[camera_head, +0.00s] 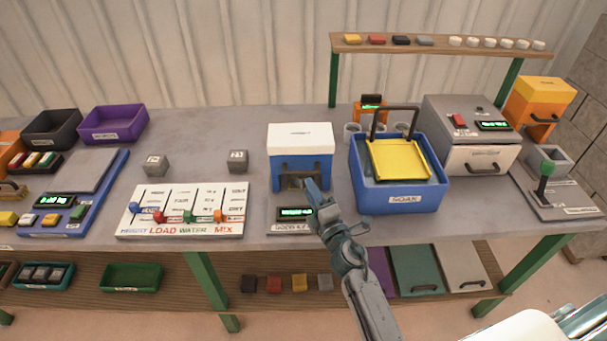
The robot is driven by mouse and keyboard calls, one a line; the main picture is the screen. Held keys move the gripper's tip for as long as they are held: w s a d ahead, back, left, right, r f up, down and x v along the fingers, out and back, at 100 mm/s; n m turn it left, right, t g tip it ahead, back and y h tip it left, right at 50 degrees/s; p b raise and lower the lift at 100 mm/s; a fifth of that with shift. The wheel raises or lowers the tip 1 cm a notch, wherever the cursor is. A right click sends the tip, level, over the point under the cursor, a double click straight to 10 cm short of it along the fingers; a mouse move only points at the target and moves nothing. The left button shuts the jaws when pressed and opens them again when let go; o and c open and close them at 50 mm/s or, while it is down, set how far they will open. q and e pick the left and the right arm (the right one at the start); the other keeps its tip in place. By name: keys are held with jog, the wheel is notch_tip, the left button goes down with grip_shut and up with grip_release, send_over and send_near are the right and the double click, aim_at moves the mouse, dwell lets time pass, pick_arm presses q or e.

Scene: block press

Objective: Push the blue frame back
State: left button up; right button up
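A blue frame (287,169) with a white top stands near the middle of the table. A dark handle (300,166) runs across its front. A low grey base with a green-lit display (294,212) lies in front of it. My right gripper (309,184) is at the lower front of the blue frame, just below the handle, and covers part of the front. Whether its fingers touch the frame, or are open or shut, is too small to tell. My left gripper is out of view.
A blue SOAK tub (400,198) with a yellow basket (398,160) stands close to the right. A white slider panel (184,212) and two grey cubes are to the left. A raised shelf (437,46) stands behind at right. Some table behind the blue frame is clear.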

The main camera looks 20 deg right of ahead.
aim_at(301, 167)
jog(key=x, duration=0.5)
jog(key=shift+w, duration=0.2)
grip_shut()
